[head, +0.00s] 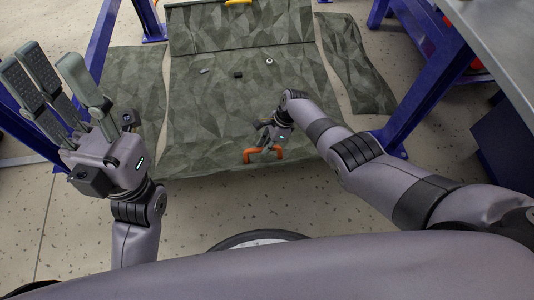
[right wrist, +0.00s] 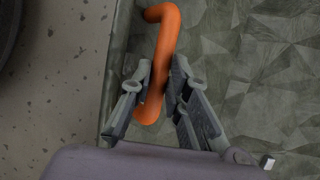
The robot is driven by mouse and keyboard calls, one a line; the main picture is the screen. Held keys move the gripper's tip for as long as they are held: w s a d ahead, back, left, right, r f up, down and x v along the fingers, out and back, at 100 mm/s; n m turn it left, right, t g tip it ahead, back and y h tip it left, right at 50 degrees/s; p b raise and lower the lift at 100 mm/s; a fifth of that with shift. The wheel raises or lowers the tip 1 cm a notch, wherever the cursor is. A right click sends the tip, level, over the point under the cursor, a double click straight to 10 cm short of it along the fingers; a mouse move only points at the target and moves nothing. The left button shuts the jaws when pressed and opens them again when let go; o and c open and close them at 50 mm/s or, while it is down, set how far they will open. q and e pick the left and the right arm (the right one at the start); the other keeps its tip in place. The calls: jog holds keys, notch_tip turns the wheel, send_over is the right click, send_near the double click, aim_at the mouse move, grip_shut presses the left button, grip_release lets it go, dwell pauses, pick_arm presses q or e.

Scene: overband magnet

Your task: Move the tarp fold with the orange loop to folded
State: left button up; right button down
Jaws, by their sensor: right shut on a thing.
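The tarp fold (head: 215,155) is the near part of a green-grey patterned tarp lying flat on the floor. The orange loop (head: 280,153) sits at its near edge. My right gripper (head: 266,145) is at that edge, shut on the orange loop. In the right wrist view the orange loop (right wrist: 164,50) runs between the two fingers (right wrist: 160,95), with the tarp under it and the floor to the left. My left gripper (head: 50,72) is raised at the far left, fingers spread, open and empty, away from the tarp.
Several small items, among them a dark block (head: 238,75) and a light ring (head: 269,61), lie on the tarp's middle. A yellow loop (head: 238,2) shows at the far edge. Blue frame legs (head: 428,85) stand on both sides. A grey tabletop (head: 500,45) is at upper right.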

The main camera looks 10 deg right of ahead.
jog(key=shift+w+d+r, duration=0.1)
jog(key=shift+w+r, duration=0.15)
jog(key=shift+w, duration=0.2)
jog(key=shift+w+r, duration=0.2)
jog(key=shift+w, duration=0.25)
jog(key=c, duration=2)
grip_release()
jog(key=o, duration=0.3)
jog(key=shift+f, duration=0.3)
jog(key=shift+o, duration=0.8)
jog(key=shift+s+r, duration=0.1)
jog(key=shift+r, duration=0.1)
jog(key=v, duration=1.1)
jog(key=shift+r, duration=0.35)
